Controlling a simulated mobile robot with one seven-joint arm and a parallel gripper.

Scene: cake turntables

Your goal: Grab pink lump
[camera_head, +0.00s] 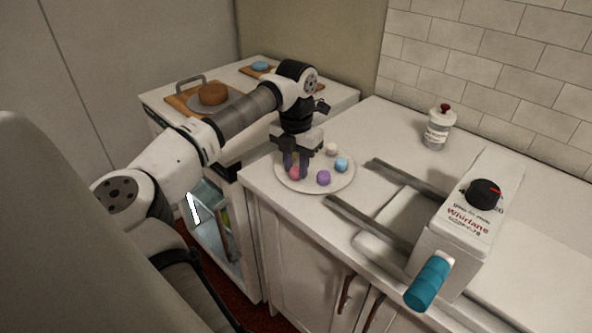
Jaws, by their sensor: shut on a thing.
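The pink lump (294,173) is at the left part of a round white plate (314,186) on the counter. My gripper (296,165) points down over the plate, with its dark fingers shut on the pink lump. The fingers hide part of it. I cannot tell whether the lump still touches the plate. A purple lump (323,178), a blue lump (341,165) and a cream lump (331,149) also lie on the plate, to the right of the fingers.
A white machine (462,225) with a black knob, a teal handle (429,283) and two dark rails stands right of the plate. A white jar (437,130) with a red knob is behind. A brown cake (213,93) sits on the left counter, beyond my arm.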

